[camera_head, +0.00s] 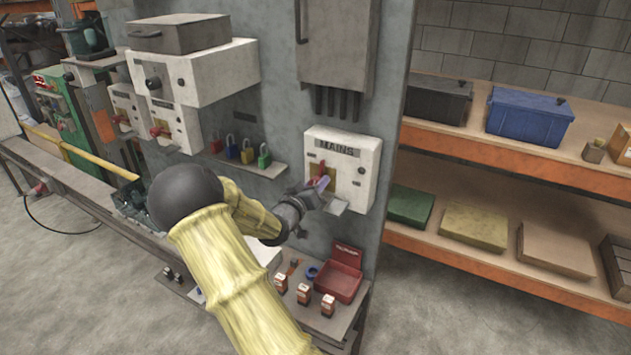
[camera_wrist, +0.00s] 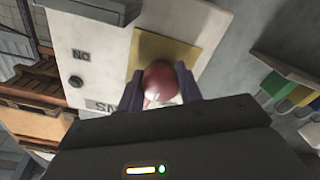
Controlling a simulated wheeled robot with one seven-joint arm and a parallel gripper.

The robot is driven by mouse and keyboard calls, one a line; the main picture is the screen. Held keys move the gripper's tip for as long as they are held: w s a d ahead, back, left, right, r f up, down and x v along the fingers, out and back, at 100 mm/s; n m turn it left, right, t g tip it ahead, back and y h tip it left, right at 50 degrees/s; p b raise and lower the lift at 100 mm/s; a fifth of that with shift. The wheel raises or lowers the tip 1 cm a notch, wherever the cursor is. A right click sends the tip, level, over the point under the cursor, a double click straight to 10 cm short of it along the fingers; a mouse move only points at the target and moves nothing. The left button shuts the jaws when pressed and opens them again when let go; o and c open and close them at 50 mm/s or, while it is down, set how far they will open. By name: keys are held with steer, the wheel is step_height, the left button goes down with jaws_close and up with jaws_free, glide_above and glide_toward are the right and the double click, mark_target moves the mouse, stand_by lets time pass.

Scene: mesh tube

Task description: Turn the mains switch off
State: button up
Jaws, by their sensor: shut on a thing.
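The mains switch box (camera_head: 358,158) is a white box labelled MAINS on the grey panel, in the middle of the head view. Its red switch handle (camera_head: 320,169) stands in front of a yellow plate. My gripper (camera_head: 318,187) reaches it from the lower left. In the wrist view the red rounded handle end (camera_wrist: 159,82) sits between the two dark fingers of my gripper (camera_wrist: 159,92), which are shut on it. The lower part of the handle is hidden by the gripper.
A shelf of coloured padlocks (camera_head: 248,152) is left of the mains box. Below stands a bench with a red tray (camera_head: 338,281) and several small boxes. Another white switch box (camera_head: 178,125) is further left. Orange racking (camera_head: 460,148) stands at the right.

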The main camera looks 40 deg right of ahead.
steer(key=shift+n+p, duration=0.3)
steer(key=shift+n, duration=0.6)
steer(key=shift+f, duration=0.1)
steer(key=o, duration=1)
steer(key=b+v, duration=0.4)
steer(key=v, duration=1.3)
steer(key=shift+s+a, duration=0.15)
